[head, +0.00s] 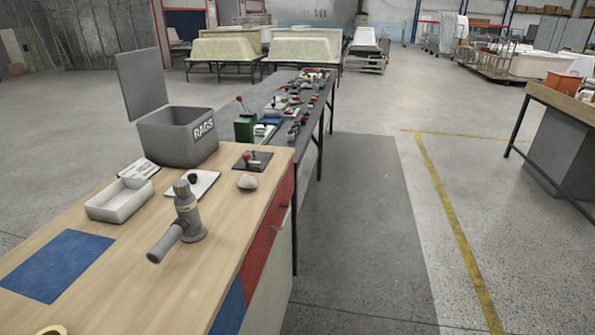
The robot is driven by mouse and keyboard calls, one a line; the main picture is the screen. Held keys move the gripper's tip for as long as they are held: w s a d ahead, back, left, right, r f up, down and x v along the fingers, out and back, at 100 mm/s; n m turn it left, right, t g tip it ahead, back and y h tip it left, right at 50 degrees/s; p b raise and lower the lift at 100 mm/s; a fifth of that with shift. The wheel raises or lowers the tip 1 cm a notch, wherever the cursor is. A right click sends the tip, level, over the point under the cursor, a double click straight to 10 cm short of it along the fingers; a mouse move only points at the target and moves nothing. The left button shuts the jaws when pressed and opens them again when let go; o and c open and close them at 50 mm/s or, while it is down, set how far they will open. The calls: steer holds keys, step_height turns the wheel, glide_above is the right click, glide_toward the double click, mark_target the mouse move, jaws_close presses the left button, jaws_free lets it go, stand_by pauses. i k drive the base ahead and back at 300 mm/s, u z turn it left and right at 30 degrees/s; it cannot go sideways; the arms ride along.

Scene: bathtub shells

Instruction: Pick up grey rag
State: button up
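A small crumpled pale grey lump (248,182), which looks like the grey rag, lies on the wooden bench top (120,275) near its right edge in the head view. It is too small to make out folds. My gripper is not in view.
A grey power tool (187,220) stands nearer than the lump. A white tray (119,202), a white board (192,184) and a dark plate with a red-topped item (251,159) are close by. A blue mat (55,266) lies left. Open floor (355,230) extends right.

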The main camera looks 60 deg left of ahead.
mark_target(247, 181)
steer(key=z, duration=0.15)
steer(key=i, duration=1)
steer(key=u, duration=2.7)
steer(key=i, duration=1.45)
steer(key=z, duration=0.1)
